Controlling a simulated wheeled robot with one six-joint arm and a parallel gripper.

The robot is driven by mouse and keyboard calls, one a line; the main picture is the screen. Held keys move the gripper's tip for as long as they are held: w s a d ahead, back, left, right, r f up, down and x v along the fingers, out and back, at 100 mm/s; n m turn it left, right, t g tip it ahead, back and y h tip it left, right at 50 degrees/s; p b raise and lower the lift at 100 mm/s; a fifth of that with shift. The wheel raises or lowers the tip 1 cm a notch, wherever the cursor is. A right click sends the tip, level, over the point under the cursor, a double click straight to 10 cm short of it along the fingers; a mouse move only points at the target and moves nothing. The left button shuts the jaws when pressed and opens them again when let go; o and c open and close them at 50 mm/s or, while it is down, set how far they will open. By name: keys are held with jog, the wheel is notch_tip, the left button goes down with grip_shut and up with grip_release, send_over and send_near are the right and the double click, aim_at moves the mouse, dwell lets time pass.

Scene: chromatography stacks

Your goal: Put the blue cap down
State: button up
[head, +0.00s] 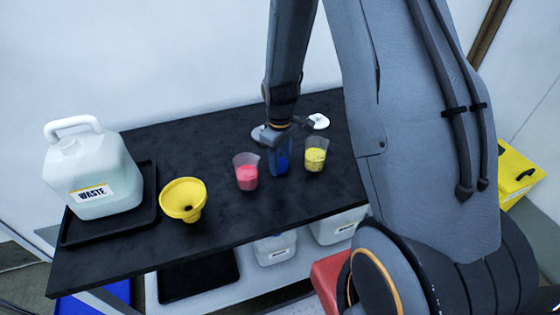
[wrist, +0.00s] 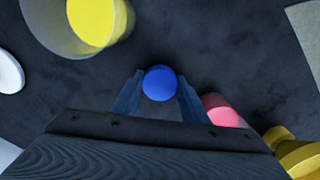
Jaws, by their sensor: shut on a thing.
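My gripper (head: 280,150) reaches down over the black bench, between a pink-filled beaker and a yellow-filled beaker. In the wrist view its two fingers are shut on the round blue cap (wrist: 159,84), one on each side. In the head view a blue shape shows at the fingers, between the beakers. I cannot tell there where the fingers end and the cap begins, nor whether the cap touches the bench. What lies under the cap is hidden.
The pink beaker (head: 247,178) stands left of my gripper, the yellow beaker (head: 315,160) right. A white disc (head: 318,121) lies behind. A yellow funnel (head: 184,199) and a WASTE jug (head: 92,172) on a black tray (head: 148,196) stand left. Bare bench (head: 225,222) shows in front.

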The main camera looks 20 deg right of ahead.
aim_at(280, 163)
jog(key=shift+o, duration=0.2)
jog(key=shift+s+f, duration=0.2)
jog(key=shift+f, duration=0.25)
jog(key=o, duration=1)
jog(key=shift+d, duration=0.1)
jog(key=shift+o, duration=0.2)
jog(key=shift+f, duration=0.1)
jog(key=shift+s+a, duration=0.1)
jog(key=shift+a, duration=0.1)
notch_tip(280, 163, up, 12)
jog(key=r+b, duration=0.1)
jog(key=b, duration=0.1)
jog(key=s+a+r+m, duration=0.2)
jog(key=s+m, duration=0.5)
jog(key=s, duration=0.8)
jog(key=shift+s+a+r+t, duration=0.15)
jog(key=shift+s+r+t, duration=0.15)
jog(key=shift+s, duration=0.1)
